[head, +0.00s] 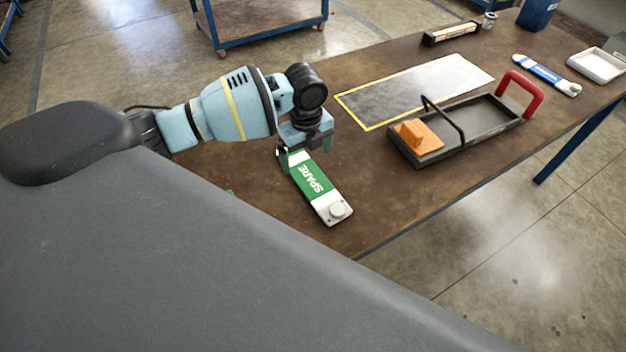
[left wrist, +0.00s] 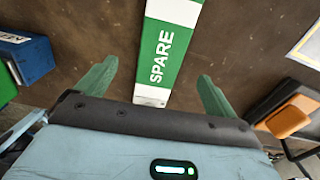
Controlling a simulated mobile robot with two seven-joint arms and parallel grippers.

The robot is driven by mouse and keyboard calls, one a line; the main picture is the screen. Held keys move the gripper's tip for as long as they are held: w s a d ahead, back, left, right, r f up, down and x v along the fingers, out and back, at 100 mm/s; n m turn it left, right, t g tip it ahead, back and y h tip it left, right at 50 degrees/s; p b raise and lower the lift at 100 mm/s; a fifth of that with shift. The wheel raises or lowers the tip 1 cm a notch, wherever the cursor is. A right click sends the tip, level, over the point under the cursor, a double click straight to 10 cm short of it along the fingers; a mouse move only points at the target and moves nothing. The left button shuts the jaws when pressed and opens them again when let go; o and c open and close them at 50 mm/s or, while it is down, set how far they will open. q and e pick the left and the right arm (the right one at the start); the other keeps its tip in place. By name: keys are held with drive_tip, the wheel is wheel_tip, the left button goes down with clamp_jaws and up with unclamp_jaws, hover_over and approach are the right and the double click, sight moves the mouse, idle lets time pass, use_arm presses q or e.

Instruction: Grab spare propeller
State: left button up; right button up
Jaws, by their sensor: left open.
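The spare propeller (head: 312,180) is a white bar with a green sleeve lettered SPARE. It lies on the brown table near its front edge, with a round white hub at its near end. My left gripper (head: 306,152) is over the far end of it in the head view. In the left wrist view the propeller (left wrist: 168,50) runs between the two green fingers of my left gripper (left wrist: 158,88). The fingers are open, with a gap on each side of the propeller. My right gripper is not in view.
A black tray (head: 464,139) with a red handle, a black bar and an orange block (head: 418,136) stands right of the propeller. Behind is a yellow-edged grey mat (head: 415,88). A blue propeller (head: 547,75) and white dish (head: 598,65) lie far right. A blue box (left wrist: 27,58) shows at left.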

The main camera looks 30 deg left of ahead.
sight(310, 177)
use_arm(q)
drive_tip(key=shift+f, duration=0.8)
drive_tip(key=f, duration=0.4)
drive_tip(key=shift+d, duration=0.35)
drive_tip(key=shift+f, duration=0.55)
drive_tip(key=shift+r, duration=0.1)
drive_tip(key=c, duration=1.1)
drive_tip(key=shift+c, duration=0.2)
drive_tip(key=shift+r, duration=0.1)
